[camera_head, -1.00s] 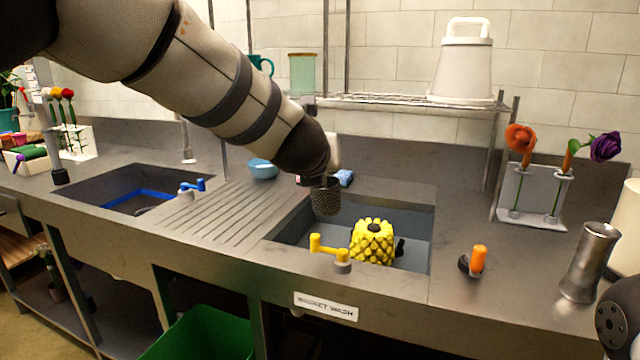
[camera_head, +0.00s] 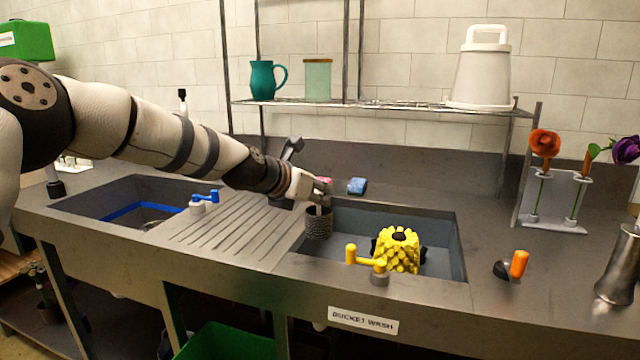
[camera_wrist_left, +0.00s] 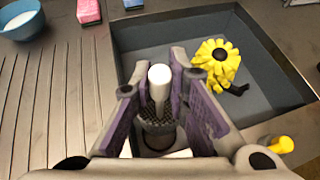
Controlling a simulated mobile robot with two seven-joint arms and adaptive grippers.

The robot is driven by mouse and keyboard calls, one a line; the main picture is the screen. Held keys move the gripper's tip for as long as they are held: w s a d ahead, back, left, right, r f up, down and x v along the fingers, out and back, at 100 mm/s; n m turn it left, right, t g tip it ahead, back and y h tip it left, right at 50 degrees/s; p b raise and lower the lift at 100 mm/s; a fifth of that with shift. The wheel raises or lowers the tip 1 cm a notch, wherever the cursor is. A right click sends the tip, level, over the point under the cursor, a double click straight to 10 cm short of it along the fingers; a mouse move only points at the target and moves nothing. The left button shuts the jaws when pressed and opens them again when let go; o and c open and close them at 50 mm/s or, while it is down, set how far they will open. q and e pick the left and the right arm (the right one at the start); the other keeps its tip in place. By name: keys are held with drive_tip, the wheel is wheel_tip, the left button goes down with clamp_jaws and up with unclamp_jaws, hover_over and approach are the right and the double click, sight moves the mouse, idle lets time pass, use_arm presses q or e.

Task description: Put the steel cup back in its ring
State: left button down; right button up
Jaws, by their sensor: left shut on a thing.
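A grey, mesh-patterned steel cup (camera_head: 318,224) hangs upright under my left gripper (camera_head: 320,197), at the left end of the right-hand sink. In the left wrist view my left gripper (camera_wrist_left: 160,88) is shut around a white-topped upright piece (camera_wrist_left: 159,76) that reaches down to the patterned cup (camera_wrist_left: 160,124). A dark curved line shows just below the cup there; I cannot tell whether it is a ring or the cup's edge. I cannot make out the ring elsewhere. My right gripper is out of view.
A yellow knobbly object (camera_head: 399,250) is in the right-hand sink (camera_head: 440,240), behind a yellow tap (camera_head: 366,259). A tall steel vessel (camera_head: 619,265) and flower rack (camera_head: 553,205) stand right.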

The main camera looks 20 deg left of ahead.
sight(311, 238)
use_arm(q)
wheel_tip(311, 238, down, 9)
drive_tip(key=b, duration=0.2)
drive_tip(key=shift+f+b, duration=0.15)
drive_tip(key=shift+b, duration=0.2)
drive_tip(key=shift+f, duration=0.7)
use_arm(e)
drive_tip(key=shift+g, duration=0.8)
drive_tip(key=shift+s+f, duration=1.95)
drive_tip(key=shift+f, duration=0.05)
use_arm(q)
drive_tip(key=shift+r, duration=0.1)
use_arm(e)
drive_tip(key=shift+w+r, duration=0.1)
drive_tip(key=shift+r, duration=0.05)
use_arm(q)
drive_tip(key=shift+f, duration=0.2)
drive_tip(key=shift+f+b, duration=0.3)
drive_tip(key=shift+f, duration=0.3)
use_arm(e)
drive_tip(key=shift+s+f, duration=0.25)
use_arm(q)
drive_tip(key=shift+f, duration=0.1)
drive_tip(key=c, duration=1.5)
unclamp_jaws()
drive_tip(key=shift+s, duration=0.1)
drive_tip(key=shift+f, duration=0.1)
